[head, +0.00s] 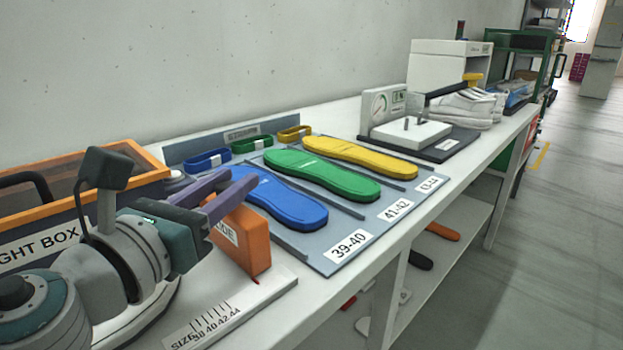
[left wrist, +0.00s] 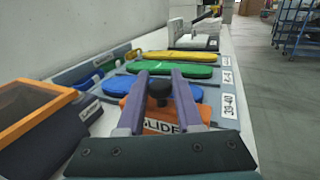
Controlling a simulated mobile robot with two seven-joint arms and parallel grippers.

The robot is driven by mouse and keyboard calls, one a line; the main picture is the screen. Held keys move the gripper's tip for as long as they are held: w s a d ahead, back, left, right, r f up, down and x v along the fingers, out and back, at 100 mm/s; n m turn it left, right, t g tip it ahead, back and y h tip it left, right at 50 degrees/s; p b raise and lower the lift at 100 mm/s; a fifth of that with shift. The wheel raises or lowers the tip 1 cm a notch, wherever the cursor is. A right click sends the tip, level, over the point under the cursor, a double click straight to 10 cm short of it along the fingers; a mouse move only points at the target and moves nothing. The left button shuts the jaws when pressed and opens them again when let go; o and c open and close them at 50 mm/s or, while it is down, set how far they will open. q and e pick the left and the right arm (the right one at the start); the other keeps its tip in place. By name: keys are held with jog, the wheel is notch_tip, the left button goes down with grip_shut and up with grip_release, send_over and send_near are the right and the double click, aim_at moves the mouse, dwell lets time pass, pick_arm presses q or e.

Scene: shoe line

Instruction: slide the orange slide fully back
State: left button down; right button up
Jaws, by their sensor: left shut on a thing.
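The orange slide (head: 248,243) stands upright on the white size gauge (head: 235,310) at the front left of the bench. My left gripper (head: 238,186) reaches over it from the left with its purple fingers. In the left wrist view the slide (left wrist: 160,117) lies below the fingers, and its black knob (left wrist: 160,90) sits between them. The left gripper is shut on this knob. The fingers hide part of the slide's lettering and top. A short red pointer and the printed size marks show on the gauge in the head view. My right gripper is in neither view.
An orange-framed light box (head: 60,205) stands left of my gripper. Beyond the slide, a grey mat (head: 330,262) holds blue, green and yellow insoles. A measuring device (head: 415,130) and white shoes (head: 465,106) stand farther back. The bench's front edge runs close by the gauge.

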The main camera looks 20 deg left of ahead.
pick_arm(q)
jog(key=shift+f, duration=0.1)
jog(key=c, duration=1)
grip_release()
jog(key=o, duration=0.3)
jog(key=shift+w+d, duration=0.15)
jog(key=shift+w, duration=0.05)
jog(key=shift+o, duration=0.6)
jog(key=shift+s, duration=0.1)
jog(key=s+b, duration=0.2)
jog(key=s, duration=0.7)
jog(key=shift+s+b, duration=0.1)
jog(key=shift+b, duration=0.25)
jog(key=shift+s, duration=0.35)
